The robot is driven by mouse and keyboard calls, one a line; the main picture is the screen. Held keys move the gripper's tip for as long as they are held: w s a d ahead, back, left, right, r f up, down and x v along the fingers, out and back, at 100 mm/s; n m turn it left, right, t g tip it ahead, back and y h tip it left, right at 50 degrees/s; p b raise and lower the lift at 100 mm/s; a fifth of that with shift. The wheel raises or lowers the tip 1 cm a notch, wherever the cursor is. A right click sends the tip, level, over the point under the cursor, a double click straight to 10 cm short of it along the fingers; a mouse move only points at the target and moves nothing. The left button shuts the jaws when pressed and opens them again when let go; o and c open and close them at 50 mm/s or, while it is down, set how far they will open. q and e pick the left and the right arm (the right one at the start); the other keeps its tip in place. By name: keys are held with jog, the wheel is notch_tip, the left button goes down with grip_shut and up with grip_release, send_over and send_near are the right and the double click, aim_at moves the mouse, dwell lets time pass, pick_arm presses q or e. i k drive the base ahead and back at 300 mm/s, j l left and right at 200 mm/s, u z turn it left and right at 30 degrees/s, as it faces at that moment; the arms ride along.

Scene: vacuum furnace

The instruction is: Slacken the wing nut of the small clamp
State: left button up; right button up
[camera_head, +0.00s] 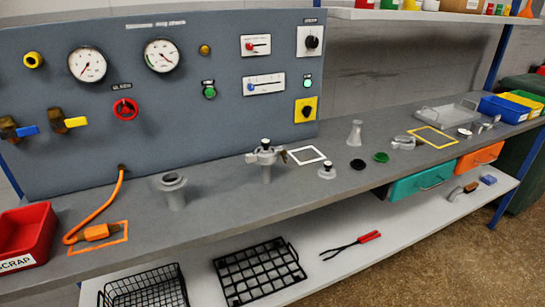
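A small grey clamp (264,157) sits around the top of a short upright grey pipe (266,175) on the bench, near the middle of the view. A dark-topped fitting (265,144) stands up from it. A small brownish part at the clamp's right side looks like the wing nut (283,156); its thread and how tight it is are too small to tell. Neither of my grippers is in view.
A grey panel with gauges (87,64), valves and knobs rises behind the bench (225,205). A wider flanged pipe (173,190) stands to the left and a small capped fitting (327,170) to the right. A red scrap bin (25,234) is far left. Bench front between the pipes is clear.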

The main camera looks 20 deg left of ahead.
aim_at(284, 152)
jog(key=u, duration=1.35)
jog(key=l+u, duration=0.2)
jog(key=u, duration=0.2)
jog(key=l+u, duration=0.5)
jog(key=u, duration=0.25)
jog(key=l+u, duration=0.35)
jog(key=k+l+u, duration=0.15)
jog(key=l+u, duration=0.2)
jog(key=k+l+u, duration=0.1)
jog(key=l, duration=0.2)
jog(key=k+l+u, duration=0.15)
jog(key=l, duration=0.15)
jog(key=k+l+u, duration=0.1)
jog(key=l, duration=0.2)
